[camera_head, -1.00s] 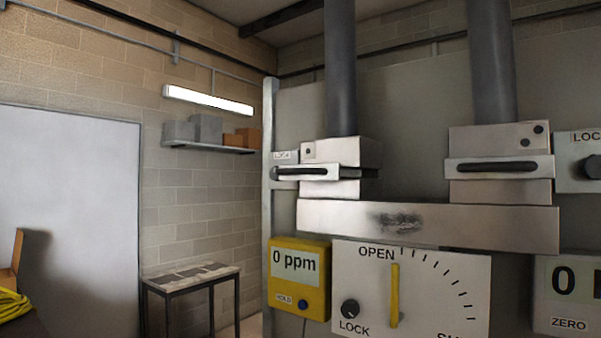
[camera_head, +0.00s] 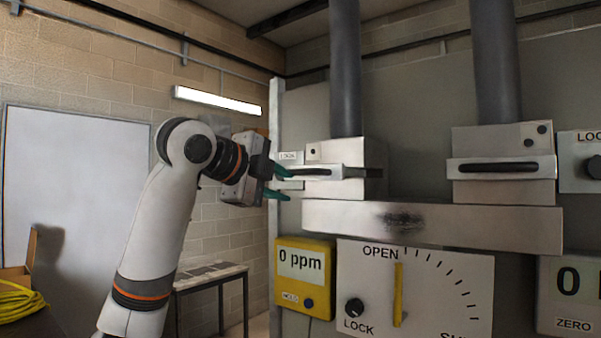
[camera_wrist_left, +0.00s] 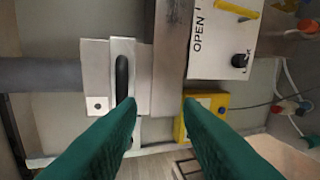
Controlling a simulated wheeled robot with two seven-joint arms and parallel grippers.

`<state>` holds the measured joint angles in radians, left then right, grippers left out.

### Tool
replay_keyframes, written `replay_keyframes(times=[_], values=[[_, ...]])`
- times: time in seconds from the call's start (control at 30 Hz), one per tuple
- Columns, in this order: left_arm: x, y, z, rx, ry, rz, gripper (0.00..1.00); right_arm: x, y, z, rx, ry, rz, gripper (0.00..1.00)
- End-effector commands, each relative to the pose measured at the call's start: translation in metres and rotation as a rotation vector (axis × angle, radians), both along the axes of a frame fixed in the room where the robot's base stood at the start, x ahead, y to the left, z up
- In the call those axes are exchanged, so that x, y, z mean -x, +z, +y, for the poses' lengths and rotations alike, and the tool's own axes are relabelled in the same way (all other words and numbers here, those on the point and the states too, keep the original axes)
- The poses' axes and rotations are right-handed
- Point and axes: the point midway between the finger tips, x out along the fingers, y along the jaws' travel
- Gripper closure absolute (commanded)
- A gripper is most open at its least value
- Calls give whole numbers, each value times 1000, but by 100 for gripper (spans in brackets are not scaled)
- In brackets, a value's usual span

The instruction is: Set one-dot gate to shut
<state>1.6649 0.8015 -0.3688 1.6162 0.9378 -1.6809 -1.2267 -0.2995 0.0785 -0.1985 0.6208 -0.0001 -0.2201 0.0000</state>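The one-dot gate (camera_head: 345,168) is a pale metal block at the foot of the left duct, with a single dark dot on its upper left. Its slide plate (camera_head: 308,173) has a dark slot and sticks out to the left. My left gripper (camera_head: 286,185), with teal fingers, is just left of this plate, fingers apart and nothing between them. In the left wrist view the slotted plate (camera_wrist_left: 122,60) and one-dot block (camera_wrist_left: 96,75) lie ahead of the open fingers (camera_wrist_left: 160,105). Contact cannot be told. My right gripper is out of view.
The two-dot gate (camera_head: 503,181) stands to the right under another duct. Below are a yellow ppm meter (camera_head: 303,272) and an OPEN dial panel (camera_head: 449,300) with a yellow pointer and LOCK knob. A small table (camera_head: 213,274) and yellow cable (camera_head: 18,303) are at left.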

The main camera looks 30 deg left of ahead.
Motion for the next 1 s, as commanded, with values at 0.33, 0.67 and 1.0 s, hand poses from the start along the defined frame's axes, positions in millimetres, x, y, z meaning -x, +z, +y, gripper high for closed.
replay_keyframes(times=[0.33,0.67,1.0], values=[[35,47,15,-58,-19,-71,67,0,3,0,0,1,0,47],[-25,35,10,-57,-20,-69,67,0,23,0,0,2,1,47],[-69,24,6,-58,-19,-72,67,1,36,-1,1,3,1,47]])
